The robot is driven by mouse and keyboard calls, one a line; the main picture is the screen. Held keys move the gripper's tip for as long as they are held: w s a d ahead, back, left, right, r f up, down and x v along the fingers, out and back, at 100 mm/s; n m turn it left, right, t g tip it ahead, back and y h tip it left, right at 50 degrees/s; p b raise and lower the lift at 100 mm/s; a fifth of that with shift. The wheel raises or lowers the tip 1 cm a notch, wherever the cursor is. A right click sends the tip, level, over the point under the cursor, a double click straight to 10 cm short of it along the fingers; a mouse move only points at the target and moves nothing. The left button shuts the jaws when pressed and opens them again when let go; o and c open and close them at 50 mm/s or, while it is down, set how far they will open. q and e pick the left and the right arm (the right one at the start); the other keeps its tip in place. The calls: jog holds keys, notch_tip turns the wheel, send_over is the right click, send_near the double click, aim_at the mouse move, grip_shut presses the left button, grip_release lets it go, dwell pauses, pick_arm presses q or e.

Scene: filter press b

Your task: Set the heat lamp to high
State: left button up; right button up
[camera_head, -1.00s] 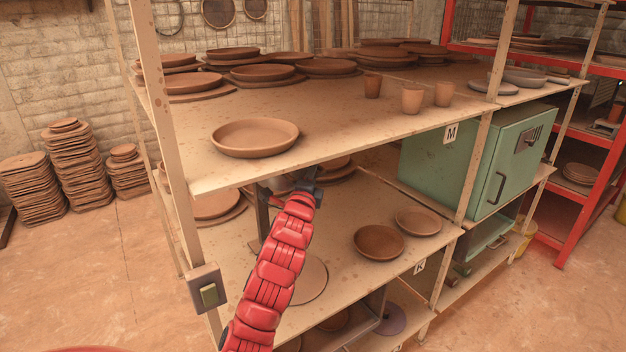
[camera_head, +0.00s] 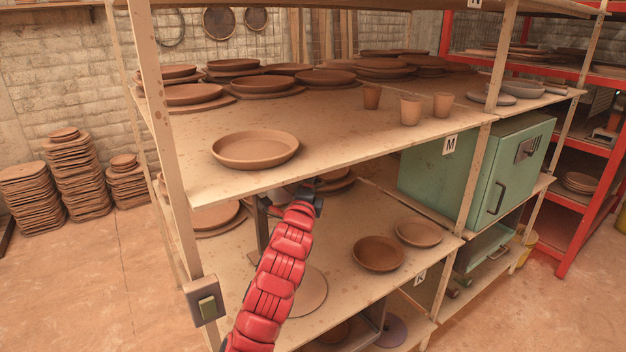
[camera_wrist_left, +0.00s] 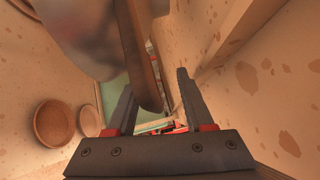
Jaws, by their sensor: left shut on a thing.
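My left gripper (camera_wrist_left: 158,112) is under the upper shelf. In the left wrist view its two fingers stand on either side of a brown bar (camera_wrist_left: 139,50), shut on it. A pale grey rounded body (camera_wrist_left: 85,35) is beside the bar, cut off by the picture's top edge; it may be the heat lamp, but I cannot tell for sure. No lamp setting or marking can be read. My right gripper is not in view.
The upper shelf (camera_head: 340,150) hangs close above my left arm. Brown bowls (camera_head: 378,253) stand on the lower shelf, right of the arm. A switch box (camera_head: 205,300) is on the front left post. A green cabinet (camera_head: 480,180) stands further right.

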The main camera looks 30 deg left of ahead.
pick_arm(q)
jog(key=shift+s, duration=0.1)
jog(key=p+v, duration=0.9)
jog(key=v, duration=0.8)
jog(key=shift+p, duration=0.35)
jog(key=shift+s, duration=0.1)
